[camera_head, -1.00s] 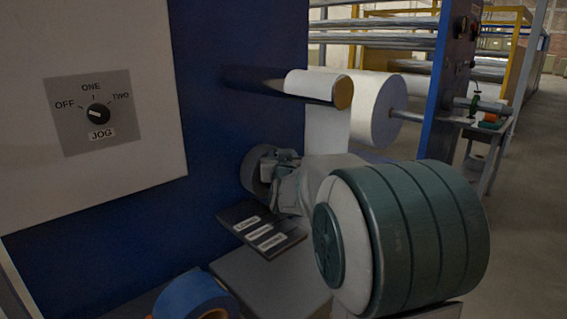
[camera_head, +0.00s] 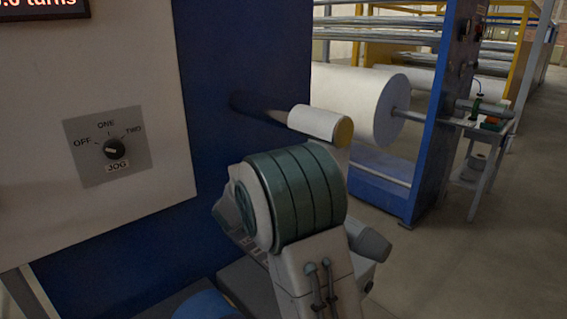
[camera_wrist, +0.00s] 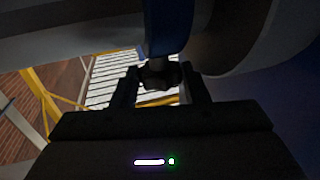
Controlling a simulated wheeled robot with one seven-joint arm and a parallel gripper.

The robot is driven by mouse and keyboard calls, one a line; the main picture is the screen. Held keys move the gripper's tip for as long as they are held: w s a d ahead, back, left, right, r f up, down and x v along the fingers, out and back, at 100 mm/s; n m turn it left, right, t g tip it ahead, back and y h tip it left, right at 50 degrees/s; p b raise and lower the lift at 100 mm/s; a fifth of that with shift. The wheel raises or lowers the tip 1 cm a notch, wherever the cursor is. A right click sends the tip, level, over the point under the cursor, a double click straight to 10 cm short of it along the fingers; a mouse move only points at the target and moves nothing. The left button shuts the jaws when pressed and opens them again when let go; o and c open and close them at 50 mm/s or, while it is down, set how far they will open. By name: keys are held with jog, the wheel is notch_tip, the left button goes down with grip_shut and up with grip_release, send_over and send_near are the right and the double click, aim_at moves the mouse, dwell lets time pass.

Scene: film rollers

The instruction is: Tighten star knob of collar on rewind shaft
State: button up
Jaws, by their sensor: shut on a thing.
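In the wrist view, the dark star knob (camera_wrist: 160,75) sits between the two fingers of my gripper (camera_wrist: 160,90), which is shut on it. A short stem joins the knob to the blue collar (camera_wrist: 169,28) just above. Large curved surfaces lie to either side of the collar, and I cannot tell clearly which is the rewind shaft. In the head view, my arm hides my gripper, the knob and the collar.
A white panel with the JOG switch (camera_head: 114,149) is at left in the head view. A roller with a white sleeve (camera_head: 314,122) sticks out behind my arm. A large white roll (camera_head: 362,98) is farther back. A blue round object (camera_head: 207,304) is at the bottom.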

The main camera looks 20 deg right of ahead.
jog(key=shift+w+a+r+m+g+h+p, duration=0.1)
jog(key=shift+m+g+h+p, duration=0.5)
jog(key=shift+g, duration=0.3)
jog(key=shift+w+m+g+h+p, duration=0.1)
jog(key=shift+m+g+h+p, duration=0.4)
jog(key=shift+m+g+p, duration=0.3)
jog(key=shift+g, duration=0.4)
jog(key=o, duration=0.7)
jog(key=shift+o, duration=1.4)
jog(key=shift+s, duration=0.15)
jog(key=shift+a+r, duration=0.1)
